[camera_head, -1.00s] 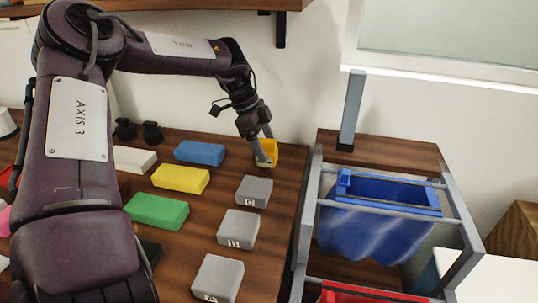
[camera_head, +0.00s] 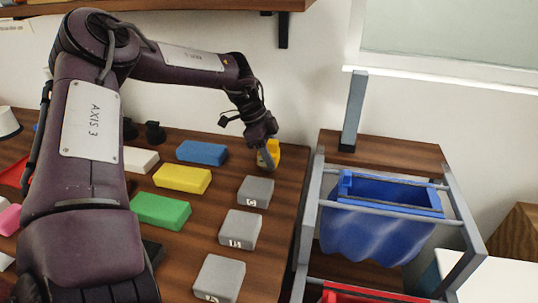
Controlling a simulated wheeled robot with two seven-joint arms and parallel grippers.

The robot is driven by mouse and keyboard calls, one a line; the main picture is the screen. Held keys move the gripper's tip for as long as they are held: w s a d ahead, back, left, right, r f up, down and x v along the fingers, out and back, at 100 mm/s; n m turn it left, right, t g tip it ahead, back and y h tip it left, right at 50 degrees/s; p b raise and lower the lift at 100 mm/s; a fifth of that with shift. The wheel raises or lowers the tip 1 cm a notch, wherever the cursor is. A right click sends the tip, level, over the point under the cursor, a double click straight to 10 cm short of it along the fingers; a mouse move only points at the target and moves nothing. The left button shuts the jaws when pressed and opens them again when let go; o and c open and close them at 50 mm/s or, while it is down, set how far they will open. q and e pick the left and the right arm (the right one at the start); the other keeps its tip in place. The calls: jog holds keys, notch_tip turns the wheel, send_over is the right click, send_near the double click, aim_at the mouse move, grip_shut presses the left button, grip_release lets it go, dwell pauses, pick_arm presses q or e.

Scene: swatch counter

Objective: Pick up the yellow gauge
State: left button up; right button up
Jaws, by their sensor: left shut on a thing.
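The yellow gauge (camera_head: 272,148) is a small yellow piece near the back right of the wooden counter, behind the grey blocks. My left gripper (camera_head: 268,158) reaches down onto it from above and is shut on it. The fingers cover part of the gauge, and I cannot tell whether it is clear of the counter. My right gripper is not in view.
Blue (camera_head: 202,152), yellow (camera_head: 182,179) and green (camera_head: 160,210) blocks lie left of a row of grey blocks (camera_head: 240,229). A metal frame holding a blue bin (camera_head: 380,205) stands right of the counter. A shelf (camera_head: 200,6) hangs above.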

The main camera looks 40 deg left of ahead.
aim_at(275, 142)
pick_arm(q)
jog(key=shift+r, duration=0.1)
